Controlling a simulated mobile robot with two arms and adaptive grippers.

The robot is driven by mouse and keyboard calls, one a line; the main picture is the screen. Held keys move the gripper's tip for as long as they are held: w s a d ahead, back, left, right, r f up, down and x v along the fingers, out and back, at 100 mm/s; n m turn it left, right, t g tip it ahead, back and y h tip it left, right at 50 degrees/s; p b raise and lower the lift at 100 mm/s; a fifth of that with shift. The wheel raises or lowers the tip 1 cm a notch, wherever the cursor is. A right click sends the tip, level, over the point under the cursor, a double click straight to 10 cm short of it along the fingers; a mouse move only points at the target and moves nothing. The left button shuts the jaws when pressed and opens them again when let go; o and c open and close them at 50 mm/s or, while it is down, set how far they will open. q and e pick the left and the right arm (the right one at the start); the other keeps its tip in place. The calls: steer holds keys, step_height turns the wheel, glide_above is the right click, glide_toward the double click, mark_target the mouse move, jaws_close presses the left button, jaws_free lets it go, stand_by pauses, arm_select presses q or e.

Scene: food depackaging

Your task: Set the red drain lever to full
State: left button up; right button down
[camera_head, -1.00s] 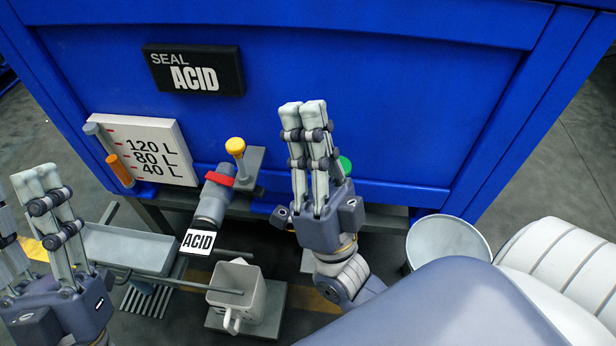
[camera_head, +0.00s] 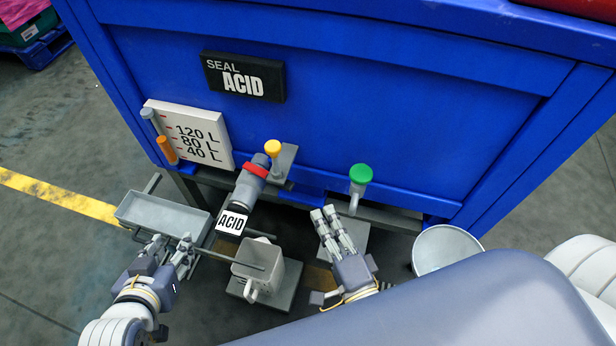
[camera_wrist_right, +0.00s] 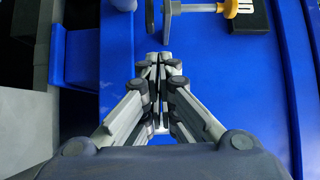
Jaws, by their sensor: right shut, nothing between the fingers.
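The red drain lever (camera_head: 256,169) shows as a short red piece across the grey drain pipe (camera_head: 246,190), below the blue tank wall. The pipe slants down to a white ACID label (camera_head: 231,222). My right gripper (camera_head: 325,213) is shut and empty, low and to the right of the lever, clear of it. Its closed fingers also show in the right wrist view (camera_wrist_right: 160,62). My left gripper (camera_head: 171,241) is at the lower left by the grey tray, fingers apart, with nothing visible between them. It is apart from the lever.
A yellow knob (camera_head: 272,147) stands close beside the lever, and a green knob (camera_head: 360,174) is further right. A level gauge (camera_head: 190,135) is at left. Below are a grey tray (camera_head: 135,212), a light square mug (camera_head: 262,284) and a bucket (camera_head: 415,252).

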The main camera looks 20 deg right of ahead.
arm_select(q)
steer(key=shift+w+r, duration=0.15)
steer(key=shift+w, duration=0.05)
arm_select(e)
steer(key=w, duration=0.9)
steer(key=shift+w+a+f, duration=0.3)
steer(key=shift+a+f, duration=0.1)
steer(key=shift+s, duration=0.1)
